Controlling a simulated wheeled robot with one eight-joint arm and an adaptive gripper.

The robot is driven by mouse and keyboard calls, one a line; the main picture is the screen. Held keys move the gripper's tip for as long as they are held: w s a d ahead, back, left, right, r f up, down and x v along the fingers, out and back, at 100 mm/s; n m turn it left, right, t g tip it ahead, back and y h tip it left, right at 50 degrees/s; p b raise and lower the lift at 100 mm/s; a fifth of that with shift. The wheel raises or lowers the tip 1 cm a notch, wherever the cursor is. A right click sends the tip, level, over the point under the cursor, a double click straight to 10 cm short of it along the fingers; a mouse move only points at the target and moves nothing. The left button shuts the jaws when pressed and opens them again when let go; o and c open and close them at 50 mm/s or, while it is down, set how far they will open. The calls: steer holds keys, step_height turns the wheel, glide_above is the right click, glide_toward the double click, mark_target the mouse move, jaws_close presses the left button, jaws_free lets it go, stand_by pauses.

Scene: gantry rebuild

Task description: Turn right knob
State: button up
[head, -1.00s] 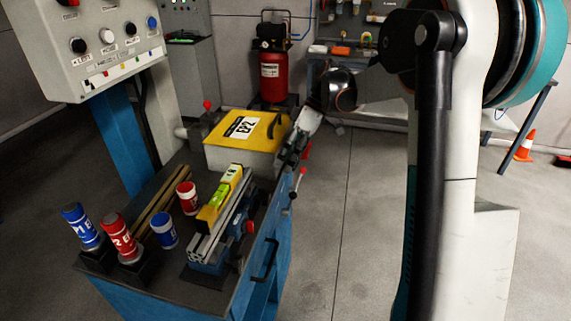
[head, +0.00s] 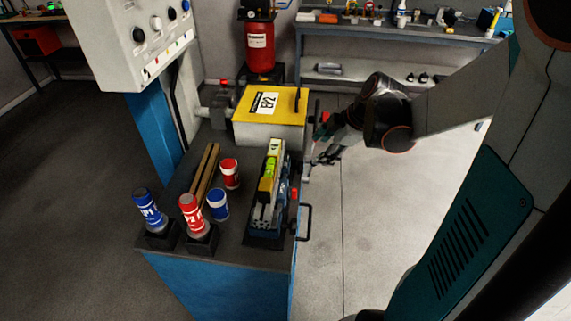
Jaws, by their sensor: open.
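The control panel (head: 130,68) is a pale box at the upper left. Its front carries a left black knob (head: 138,35), a white button (head: 156,22), a right black knob (head: 171,13) and a blue button (head: 186,5). The panel's top is cut off by the picture edge, and the labels are too small to read. My gripper (head: 322,158) is open, just right of the workbench and beside the yellow-lidded box. It is well apart from the panel, to its lower right, and looks empty.
The workbench (head: 240,240) carries a yellow-lidded box (head: 270,103), a vise (head: 265,210) with a level, wooden strips (head: 205,172) and several red and blue cans. A red tank (head: 260,48) stands behind it. Bare floor lies to the right.

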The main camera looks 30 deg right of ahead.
mark_target(297, 168)
steer(key=b+x, duration=0.5)
steer(key=x, duration=0.8)
steer(key=shift+w+d+f, duration=0.1)
steer(key=shift+w+f, duration=0.1)
steer(key=shift+f, duration=0.2)
steer(key=c, duration=1.1)
